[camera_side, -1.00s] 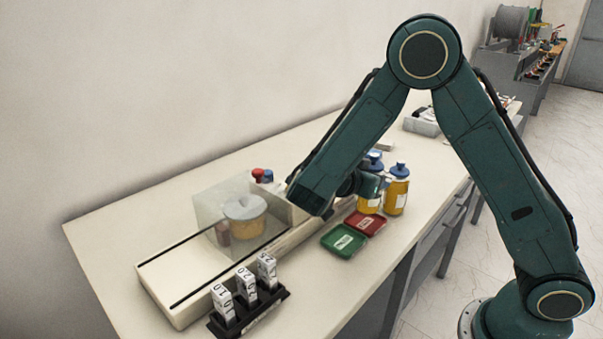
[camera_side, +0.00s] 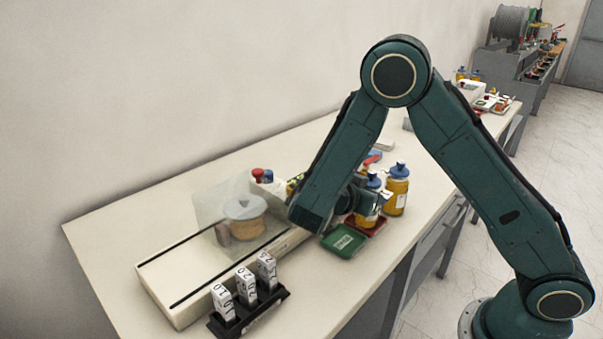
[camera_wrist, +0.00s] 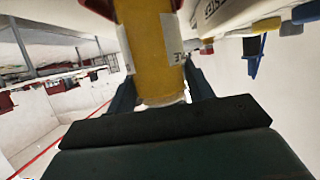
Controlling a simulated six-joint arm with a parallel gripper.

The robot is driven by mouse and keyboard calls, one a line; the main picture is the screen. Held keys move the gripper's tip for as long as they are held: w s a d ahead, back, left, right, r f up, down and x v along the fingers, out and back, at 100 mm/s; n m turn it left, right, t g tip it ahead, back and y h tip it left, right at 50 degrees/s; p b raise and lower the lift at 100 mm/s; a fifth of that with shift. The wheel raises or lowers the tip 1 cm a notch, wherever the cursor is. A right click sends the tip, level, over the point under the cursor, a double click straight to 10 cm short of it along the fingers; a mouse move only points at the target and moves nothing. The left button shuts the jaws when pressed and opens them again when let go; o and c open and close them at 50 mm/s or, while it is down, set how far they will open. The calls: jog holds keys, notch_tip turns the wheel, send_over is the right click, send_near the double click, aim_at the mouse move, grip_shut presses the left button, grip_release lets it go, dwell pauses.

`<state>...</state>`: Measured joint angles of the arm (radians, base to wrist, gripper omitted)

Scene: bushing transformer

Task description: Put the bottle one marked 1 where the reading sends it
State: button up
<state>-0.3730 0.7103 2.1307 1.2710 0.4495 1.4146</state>
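My gripper (camera_side: 352,200) is shut on an amber bottle (camera_side: 368,209) with a blue cap. In the wrist view this yellow bottle (camera_wrist: 152,45) stands between the two dark fingers; its label shows only in part and no number can be read. In the side view it is roughly upright at the red tray (camera_side: 378,229); I cannot tell whether it touches it. The green tray (camera_side: 342,241) lies beside the red one, empty but for a pale label. A second amber bottle (camera_side: 397,190) stands on the bench to the right. I can read no measurement.
A pale tester (camera_side: 180,290) with a clear cover and a round cup (camera_side: 246,217) lies along the bench. A black rack (camera_side: 250,315) with several white marked blocks stands in front. Red and blue knobs (camera_side: 258,175) rise behind. The bench's front right is clear.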

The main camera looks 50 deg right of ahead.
jog(key=shift+o, duration=1.3)
jog(key=shift+a+r, duration=0.1)
jog(key=shift+r, duration=0.05)
jog(key=v, duration=0.7)
jog(key=shift+a, duration=0.2)
jog(key=shift+d+r, duration=0.1)
